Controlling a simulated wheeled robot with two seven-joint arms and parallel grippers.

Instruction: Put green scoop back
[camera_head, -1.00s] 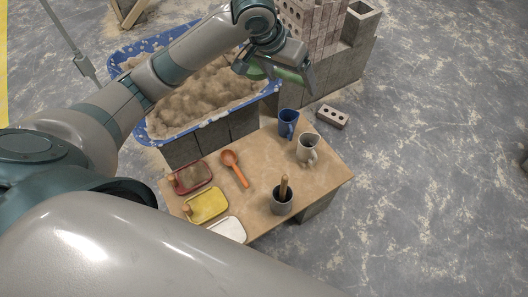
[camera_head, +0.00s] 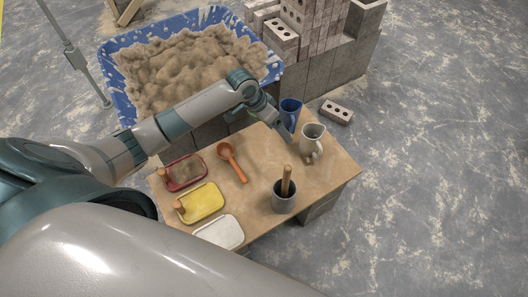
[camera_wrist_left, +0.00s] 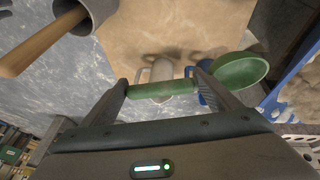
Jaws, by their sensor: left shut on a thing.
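My left gripper (camera_head: 284,128) is over the far side of the wooden board, close to the blue jug (camera_head: 291,113) in the head view. In the left wrist view the gripper (camera_wrist_left: 165,88) is shut on the handle of the green scoop (camera_wrist_left: 240,72). The handle lies across between the fingers and the round bowl sticks out to the right. In the head view I cannot make out the scoop behind the gripper. An orange scoop (camera_head: 230,165) lies on the board. My right gripper is not in view.
On the wooden board (camera_head: 262,213) stand a cream jug (camera_head: 312,141), a grey pot with a wooden handle (camera_head: 284,200), and red (camera_head: 185,173), yellow (camera_head: 204,205) and white (camera_head: 221,234) trays. The blue tub of mortar (camera_head: 118,84) and block stacks (camera_head: 338,72) stand behind.

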